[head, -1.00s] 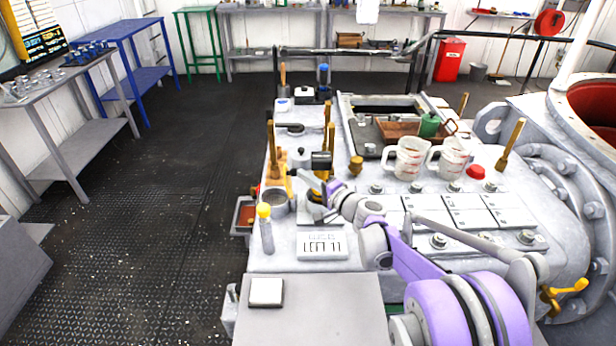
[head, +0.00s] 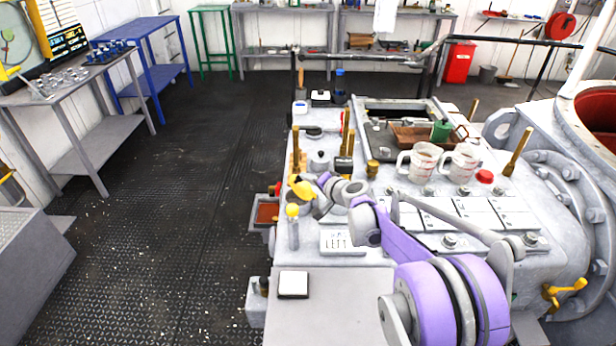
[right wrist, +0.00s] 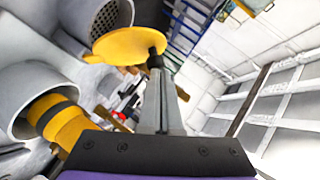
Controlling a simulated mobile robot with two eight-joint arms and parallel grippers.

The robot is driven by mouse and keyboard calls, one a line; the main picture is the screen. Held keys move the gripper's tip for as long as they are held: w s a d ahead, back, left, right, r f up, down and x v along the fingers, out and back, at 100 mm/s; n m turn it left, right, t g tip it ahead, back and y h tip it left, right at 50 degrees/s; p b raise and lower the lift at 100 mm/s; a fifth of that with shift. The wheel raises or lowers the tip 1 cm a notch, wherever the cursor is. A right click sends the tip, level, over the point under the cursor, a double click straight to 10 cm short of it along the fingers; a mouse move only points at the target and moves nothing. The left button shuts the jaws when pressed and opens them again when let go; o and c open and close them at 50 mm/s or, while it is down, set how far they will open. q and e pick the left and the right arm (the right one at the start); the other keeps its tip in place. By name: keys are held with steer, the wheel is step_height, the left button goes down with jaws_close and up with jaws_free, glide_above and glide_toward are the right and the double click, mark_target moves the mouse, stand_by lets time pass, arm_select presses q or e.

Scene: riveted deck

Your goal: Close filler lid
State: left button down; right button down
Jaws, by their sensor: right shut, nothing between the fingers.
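The filler lid (head: 300,188) is a yellow disc, tilted above the open filler neck at the left side of the machine. In the right wrist view the lid (right wrist: 122,45) shows large, partly over the grey neck (right wrist: 82,14) with a mesh inside. The lid stands apart from the full rim, so the neck is still open. My right gripper (head: 317,194) is beside the lid. In the right wrist view its fingers (right wrist: 156,62) are shut and empty, with the tips at the lid's edge; whether they touch is hard to tell. My left gripper is out of view.
A yellow-knobbed cylinder (head: 292,212) and a label plate (head: 342,242) stand just in front. Brass posts (head: 346,130) and a dark-topped canister (head: 343,166) stand close behind. Two measuring cups (head: 420,163) sit further right. The floor on the left is clear.

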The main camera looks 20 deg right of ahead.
mark_target(292, 178)
steer(key=shift+w+a+f, duration=0.1)
steer(key=shift+w+a, duration=0.1)
steer(key=shift+a, duration=0.1)
steer(key=shift+w+a+f, duration=0.25)
steer(key=shift+a+f, duration=0.05)
steer(key=shift+w+a+f+p, duration=0.25)
steer(key=shift+a+f+p, duration=0.1)
steer(key=shift+a, duration=0.25)
